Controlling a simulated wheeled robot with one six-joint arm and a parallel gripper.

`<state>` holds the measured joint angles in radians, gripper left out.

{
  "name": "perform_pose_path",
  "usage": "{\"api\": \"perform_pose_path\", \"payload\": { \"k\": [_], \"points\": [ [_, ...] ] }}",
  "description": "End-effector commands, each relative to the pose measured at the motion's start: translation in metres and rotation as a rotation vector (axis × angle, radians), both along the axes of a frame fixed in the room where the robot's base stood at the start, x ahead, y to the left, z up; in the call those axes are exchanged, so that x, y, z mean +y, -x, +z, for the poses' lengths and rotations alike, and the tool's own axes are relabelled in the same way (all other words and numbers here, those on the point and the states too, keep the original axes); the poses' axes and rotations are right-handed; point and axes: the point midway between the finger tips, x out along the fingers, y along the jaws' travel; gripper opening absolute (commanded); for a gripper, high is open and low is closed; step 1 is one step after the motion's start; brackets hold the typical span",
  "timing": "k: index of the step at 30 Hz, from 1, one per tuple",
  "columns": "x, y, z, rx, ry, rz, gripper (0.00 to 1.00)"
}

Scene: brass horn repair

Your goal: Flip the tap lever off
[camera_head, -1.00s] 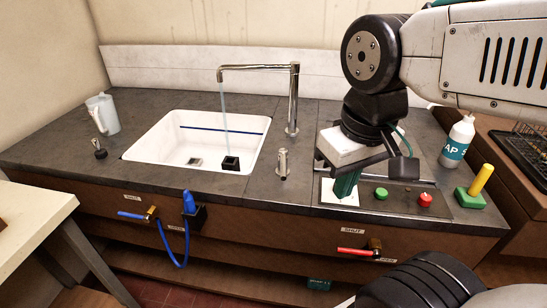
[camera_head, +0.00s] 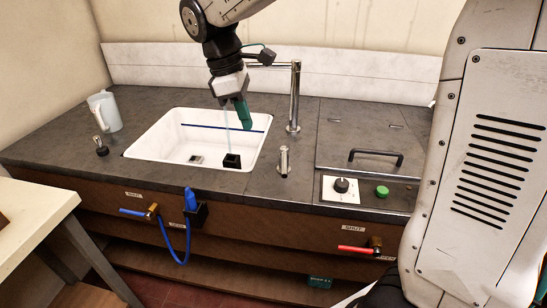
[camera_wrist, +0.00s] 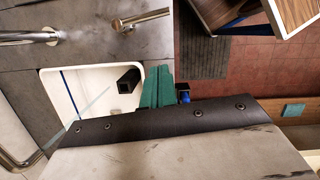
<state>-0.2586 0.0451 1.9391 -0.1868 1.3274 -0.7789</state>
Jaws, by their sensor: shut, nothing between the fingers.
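A small chrome tap lever post (camera_head: 284,161) stands upright on the counter right of the white sink (camera_head: 150,150); it also shows at the top of the wrist view (camera_wrist: 140,18). The tall chrome tap (camera_head: 294,100) stands behind it, its spout partly hidden by my arm. A thin water stream (camera_head: 226,122) falls into the sink. My gripper (camera_head: 245,116), with green fingers, is shut and empty above the sink's right part, left of the tap and apart from the lever. The green fingers also show in the wrist view (camera_wrist: 157,88).
A black block (camera_head: 232,161) sits in the sink. A hob-like panel with a dial (camera_head: 341,186) and green button (camera_head: 382,192) lies right. A blue-handled valve (camera_head: 133,212) and red-handled valve (camera_head: 357,249) are on the front. A clear jug (camera_head: 104,112) stands left.

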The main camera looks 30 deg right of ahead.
Motion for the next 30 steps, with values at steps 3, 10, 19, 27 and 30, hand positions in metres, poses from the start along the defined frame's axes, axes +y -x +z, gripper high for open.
{"api": "perform_pose_path", "payload": {
  "k": [3, 10, 19, 27, 30],
  "points": [
    [0.0, 0.0, 0.0, 0.0, 0.0, 0.0, 0.0],
    [-0.001, 0.001, -0.003, -0.001, -0.001, -0.002, 0.0],
    [-0.011, 0.006, -0.048, 0.004, 0.0, -0.003, 0.0],
    [-0.025, 0.013, -0.101, 0.002, -0.001, -0.005, 0.0],
    [-0.04, 0.02, -0.104, -0.002, 0.0, -0.006, 0.0]
  ]
}}
